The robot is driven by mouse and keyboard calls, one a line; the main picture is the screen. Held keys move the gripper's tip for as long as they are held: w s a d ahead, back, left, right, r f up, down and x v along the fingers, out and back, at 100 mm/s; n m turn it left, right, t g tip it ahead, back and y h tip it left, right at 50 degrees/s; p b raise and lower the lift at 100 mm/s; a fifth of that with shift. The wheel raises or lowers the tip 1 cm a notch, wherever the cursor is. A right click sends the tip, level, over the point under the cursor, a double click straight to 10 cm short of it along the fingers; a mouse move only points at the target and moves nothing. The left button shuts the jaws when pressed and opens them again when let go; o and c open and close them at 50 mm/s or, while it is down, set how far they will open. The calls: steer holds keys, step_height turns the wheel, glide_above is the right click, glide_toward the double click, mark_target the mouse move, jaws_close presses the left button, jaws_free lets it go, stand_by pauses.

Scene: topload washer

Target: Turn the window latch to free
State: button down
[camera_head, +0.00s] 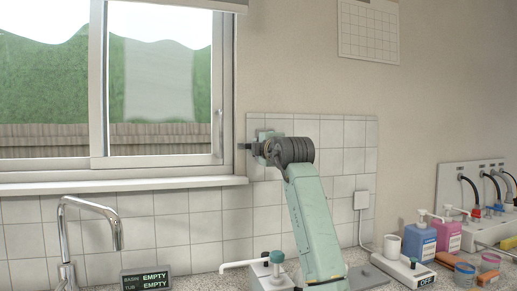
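The sliding window (228,90) fills the left of the head view. A slim pale vertical piece (220,122) sits on the right stile of its inner sash; I cannot tell whether it is the latch or a pull handle, or which way it is turned. My gripper (242,146) points left at the end of my pale green arm. Its dark tips are just right of the window frame, near the lower right corner of the window and to the right of the pale piece. They appear apart from it. The finger opening is too small to tell.
A white sill (120,187) runs under the window. Below are a tap (75,205), a display reading EMPTY (146,280) and a small white spout unit (268,275). A blue bottle (420,243), a pink bottle (447,234) and hoses stand at the right.

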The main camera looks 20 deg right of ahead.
steer(key=shift+r, duration=0.1)
steer(key=c, duration=1.6)
jaws_free()
steer(key=shift+o, duration=0.2)
steer(key=shift+s, duration=0.1)
steer(key=s, duration=1.2)
steer(key=shift+a, duration=0.3)
